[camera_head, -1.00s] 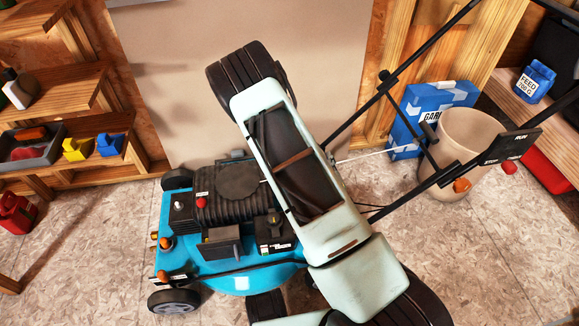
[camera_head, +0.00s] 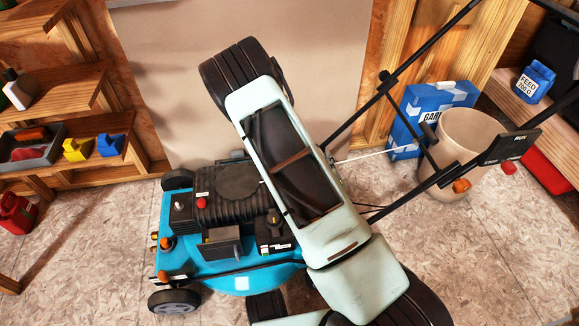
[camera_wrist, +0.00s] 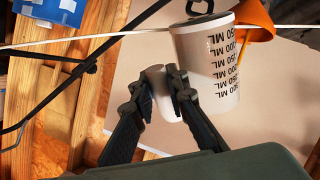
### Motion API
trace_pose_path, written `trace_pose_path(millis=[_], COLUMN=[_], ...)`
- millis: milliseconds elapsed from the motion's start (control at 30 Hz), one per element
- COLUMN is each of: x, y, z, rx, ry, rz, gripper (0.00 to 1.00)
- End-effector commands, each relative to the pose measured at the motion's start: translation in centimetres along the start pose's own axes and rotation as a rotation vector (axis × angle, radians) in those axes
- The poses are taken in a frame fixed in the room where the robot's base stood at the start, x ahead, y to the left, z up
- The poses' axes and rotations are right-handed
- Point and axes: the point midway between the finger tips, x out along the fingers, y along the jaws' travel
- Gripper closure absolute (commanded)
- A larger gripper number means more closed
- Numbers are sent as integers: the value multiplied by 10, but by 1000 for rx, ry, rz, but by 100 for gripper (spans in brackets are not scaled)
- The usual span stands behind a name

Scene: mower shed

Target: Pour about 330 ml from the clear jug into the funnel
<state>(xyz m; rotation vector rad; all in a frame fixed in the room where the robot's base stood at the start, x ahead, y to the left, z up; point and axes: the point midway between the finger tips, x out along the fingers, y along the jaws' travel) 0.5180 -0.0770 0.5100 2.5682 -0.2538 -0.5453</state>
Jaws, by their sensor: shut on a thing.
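My gripper (camera_wrist: 168,95) is shut on the pale handle (camera_wrist: 157,85) of the clear jug in the wrist view. The jug (camera_wrist: 199,62) looks whitish and see-through, with black ML marks down its side. An orange piece, apparently the funnel (camera_wrist: 258,17), shows at the upper right of the wrist view, partly overlapped by the jug's edge. I cannot tell whether they touch, nor the liquid level or any stream. In the head view my arm hides the gripper and jug, and I cannot make out the funnel.
The blue mower (camera_head: 235,282) stands below my arm, its black handle bars (camera_head: 352,112) rising to the right. A beige bucket (camera_head: 466,135) and a blue box (camera_head: 410,120) stand at right. Wooden shelves (camera_head: 60,95) are at left. A thin pale cord (camera_wrist: 90,39) crosses the wrist view.

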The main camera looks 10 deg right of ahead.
Motion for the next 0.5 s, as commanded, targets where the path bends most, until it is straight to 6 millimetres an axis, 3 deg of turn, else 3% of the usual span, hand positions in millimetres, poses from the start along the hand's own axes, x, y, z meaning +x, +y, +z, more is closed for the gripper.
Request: trace_pose_path(millis=[500], x=[0], y=[1], z=[-4], rx=[-31], ry=[-18], rz=[2], gripper=[100])
